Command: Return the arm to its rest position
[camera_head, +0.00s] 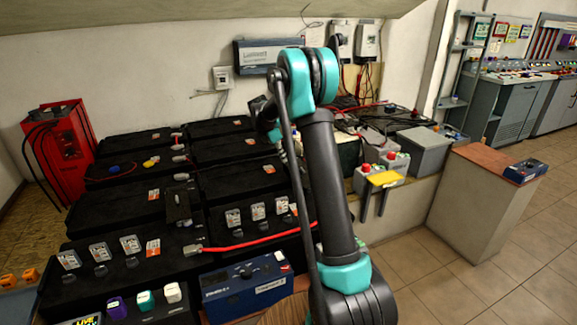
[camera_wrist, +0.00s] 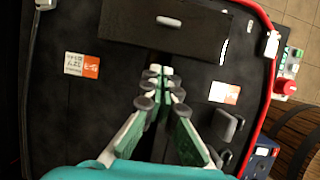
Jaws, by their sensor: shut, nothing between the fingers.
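My gripper (camera_wrist: 160,72) shows in the wrist view with its green and white fingers drawn together and nothing between them. It points at the black top of a battery (camera_wrist: 75,105); I cannot tell how far above it the fingertips are. In the head view my teal and dark grey arm rises through the middle and bends at a high elbow. The forearm goes behind it, over the battery bank (camera_head: 120,205), and the gripper's fingers cannot be made out there.
A red cable (camera_head: 255,245) crosses the front batteries. A blue device (camera_head: 245,283) stands at the bank's front. A red unit (camera_head: 60,150) stands at left. A grey box (camera_head: 417,150) sits on the ledge right of my arm.

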